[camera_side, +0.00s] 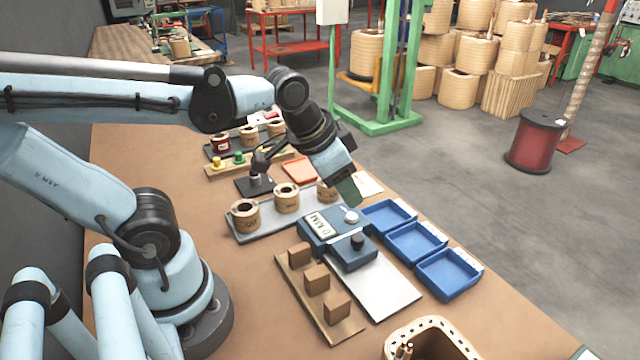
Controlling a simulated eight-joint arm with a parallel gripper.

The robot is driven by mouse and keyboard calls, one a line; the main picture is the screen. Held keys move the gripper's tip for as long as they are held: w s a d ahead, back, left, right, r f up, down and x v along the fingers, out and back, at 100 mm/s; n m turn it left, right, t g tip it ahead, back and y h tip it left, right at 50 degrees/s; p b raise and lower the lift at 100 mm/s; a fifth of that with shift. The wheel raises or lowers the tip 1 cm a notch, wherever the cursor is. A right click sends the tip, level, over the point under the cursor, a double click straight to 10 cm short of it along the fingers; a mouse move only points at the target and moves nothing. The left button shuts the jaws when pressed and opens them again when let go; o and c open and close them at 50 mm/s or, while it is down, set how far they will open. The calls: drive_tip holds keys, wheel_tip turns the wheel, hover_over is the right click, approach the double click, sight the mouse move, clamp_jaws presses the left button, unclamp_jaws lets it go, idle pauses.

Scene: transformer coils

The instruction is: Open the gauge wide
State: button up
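The gauge (309,238) is a blue device on the table with a white display whose small text I cannot read surely. It has a pale round knob (351,216) on top. A blue block with a black knob (357,241) sits at its near side, with little or no gap visible between them. A light grey plate (385,289) extends from the block toward the front right. My gripper (346,190) points down just above and behind the gauge, close to the pale knob. Its fingers are seen edge-on, so their opening cannot be made out. I see nothing held in it.
Three coils stand on a grey tray (268,228) behind the gauge; my gripper partly hides the right one. Blue bins (448,292) line the right table edge. A wooden board (291,284) with brown blocks lies front left. A perforated tan container (400,335) stands in front.

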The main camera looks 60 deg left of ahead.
sight(358, 237)
drive_tip(key=shift+o, duration=0.4)
drive_tip(key=m+g, duration=0.1)
drive_tip(key=w+d+r+m+g, duration=0.1)
drive_tip(key=m, duration=0.1)
drive_tip(key=shift+r, duration=0.15)
drive_tip(key=shift+w+d+f+m+g, duration=0.25)
drive_tip(key=shift+f+m+g, duration=0.4)
drive_tip(key=shift+f, duration=1.2)
drive_tip(key=shift+w+d+f+m+g, duration=0.15)
drive_tip(key=shift+f+m+g, duration=0.5)
drive_tip(key=shift+f, duration=1.15)
drive_tip(key=shift+w+d+f+m+g, duration=0.25)
drive_tip(key=shift+f+m+g, duration=0.35)
drive_tip(key=shift+f, duration=1.25)
drive_tip(key=shift+s, duration=0.1)
drive_tip(key=shift+c, duration=0.5)
clamp_jaws()
drive_tip(key=shift+d, duration=0.1)
